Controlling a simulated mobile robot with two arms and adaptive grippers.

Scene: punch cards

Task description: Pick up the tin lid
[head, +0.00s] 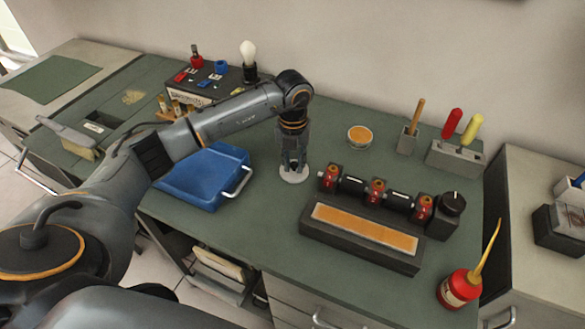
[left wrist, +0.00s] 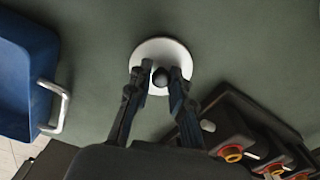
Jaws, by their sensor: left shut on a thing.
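The tin lid (head: 294,177) is a pale round disc on the green bench top, right of the blue tray. In the left wrist view the lid (left wrist: 160,47) shows a small dark knob near its middle, between my fingertips. My left gripper (head: 293,165) points straight down over the lid. In the left wrist view its fingers (left wrist: 158,77) are shut on the lid's knob. The fingers hide part of the disc, and I cannot tell whether it still touches the bench. My right gripper is in neither view.
A blue tray (head: 205,177) with a metal handle lies close left of the lid. A dark block with an orange strip (head: 366,228) and red-ended rollers stands close right. A round tin with an orange top (head: 360,136) sits behind, and a red oil can (head: 460,288) stands front right.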

